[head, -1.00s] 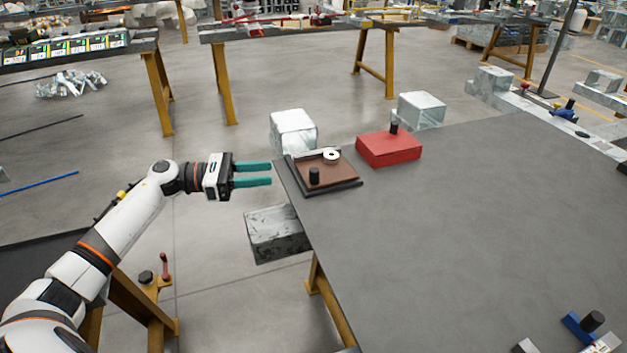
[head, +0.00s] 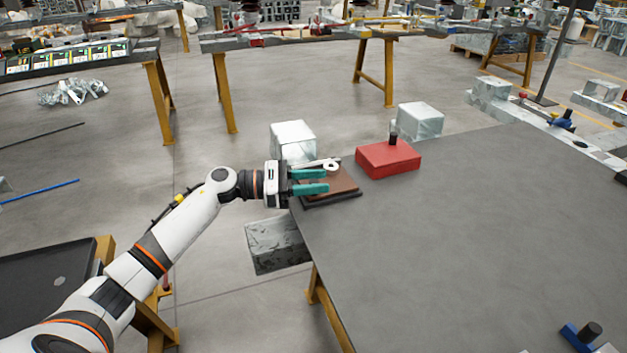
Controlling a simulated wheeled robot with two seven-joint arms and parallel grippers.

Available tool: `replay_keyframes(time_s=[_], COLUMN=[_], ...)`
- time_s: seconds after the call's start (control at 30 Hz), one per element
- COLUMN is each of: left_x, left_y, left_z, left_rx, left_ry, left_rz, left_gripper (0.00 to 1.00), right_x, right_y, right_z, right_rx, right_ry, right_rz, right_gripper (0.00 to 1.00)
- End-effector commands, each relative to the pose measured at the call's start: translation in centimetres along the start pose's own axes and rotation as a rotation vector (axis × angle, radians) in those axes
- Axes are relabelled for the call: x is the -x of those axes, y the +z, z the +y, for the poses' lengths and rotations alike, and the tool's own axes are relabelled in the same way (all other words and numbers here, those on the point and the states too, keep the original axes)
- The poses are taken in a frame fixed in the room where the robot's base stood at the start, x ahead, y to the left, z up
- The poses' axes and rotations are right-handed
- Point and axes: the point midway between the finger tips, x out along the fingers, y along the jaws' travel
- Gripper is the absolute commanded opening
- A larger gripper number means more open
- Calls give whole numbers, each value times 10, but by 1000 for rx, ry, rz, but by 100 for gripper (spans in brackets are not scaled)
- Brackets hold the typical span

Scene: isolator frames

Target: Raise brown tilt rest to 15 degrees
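The brown tilt rest (head: 345,181) lies at the table's left back corner, a brown plate on a dark base. A white ring (head: 331,164) shows at its back edge. My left gripper (head: 327,181) reaches over the left part of the rest, its two teal fingers spread apart. The fingers hide that part of the plate and the black knob there. I cannot tell whether the fingers touch the knob or the plate, and the plate's tilt is hard to read. My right gripper is not in view.
A red block (head: 388,160) with a black knob stands just right of the rest. Pale blocks (head: 293,142) stand behind the corner. The grey table (head: 450,230) is clear in its middle. A blue piece with a black knob (head: 581,335) is at the lower right.

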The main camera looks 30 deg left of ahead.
Motion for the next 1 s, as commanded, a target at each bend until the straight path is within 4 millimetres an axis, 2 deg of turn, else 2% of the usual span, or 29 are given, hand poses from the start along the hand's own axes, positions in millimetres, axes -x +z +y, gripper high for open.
replay_keyframes(time_s=[0.2, 0.43, 0.73, 0.83, 1.0], left_x=[0, 0, 1, 3, 6], left_y=[0, 0, -4, -13, -30], left_z=[0, 0, -3, -8, -20], left_rx=[0, 0, 44, 142, 333], left_ry=[0, -1, -2, -2, -2], left_rz=[0, -1, 12, 38, 90], left_gripper=[37, 0, 0, 0, 0], right_x=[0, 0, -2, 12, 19], right_y=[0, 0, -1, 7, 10], right_z=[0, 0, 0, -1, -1], right_rx=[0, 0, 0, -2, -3], right_ry=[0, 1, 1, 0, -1], right_rz=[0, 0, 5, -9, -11], right_gripper=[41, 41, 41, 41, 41])
